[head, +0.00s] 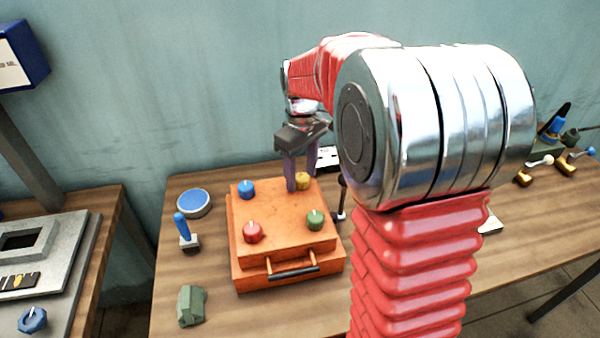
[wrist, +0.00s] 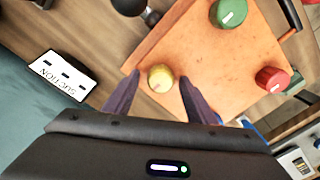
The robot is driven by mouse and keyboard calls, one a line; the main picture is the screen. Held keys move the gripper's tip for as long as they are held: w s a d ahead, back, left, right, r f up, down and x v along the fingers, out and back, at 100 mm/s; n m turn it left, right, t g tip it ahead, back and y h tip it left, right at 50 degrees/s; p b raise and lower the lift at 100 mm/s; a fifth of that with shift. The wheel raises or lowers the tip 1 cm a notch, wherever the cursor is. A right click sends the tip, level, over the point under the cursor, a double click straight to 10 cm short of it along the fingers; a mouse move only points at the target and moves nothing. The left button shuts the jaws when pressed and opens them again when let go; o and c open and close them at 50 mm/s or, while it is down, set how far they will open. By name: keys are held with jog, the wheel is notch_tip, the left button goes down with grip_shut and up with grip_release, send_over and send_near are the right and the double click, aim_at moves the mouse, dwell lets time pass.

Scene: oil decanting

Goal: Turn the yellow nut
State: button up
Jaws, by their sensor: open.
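The yellow nut (head: 302,181) sits at the back right corner of the top of an orange box (head: 275,218). It is partly hidden behind a finger in the head view. In the wrist view the yellow nut (wrist: 161,78) lies between and a little beyond the fingertips. My gripper (head: 298,185) points down over the back of the box. In the wrist view my gripper (wrist: 160,82) is open, with one finger on each side of the nut and a gap to each. I cannot tell the fingertips' exact height against the nut.
The box also bears a blue nut (head: 246,189), a red nut (head: 253,232) and a green nut (head: 315,219). A white SUCTION label plate (wrist: 57,76) lies behind the box. A blue-topped round tin (head: 194,203) and a blue-handled tool (head: 184,232) stand left of it.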

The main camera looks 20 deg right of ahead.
aim_at(301, 175)
jog(key=shift+r, duration=0.1)
notch_tip(301, 175, up, 14)
jog(key=shift+f, duration=0.25)
dwell(0.4)
jog(key=shift+w, duration=0.1)
dwell(0.4)
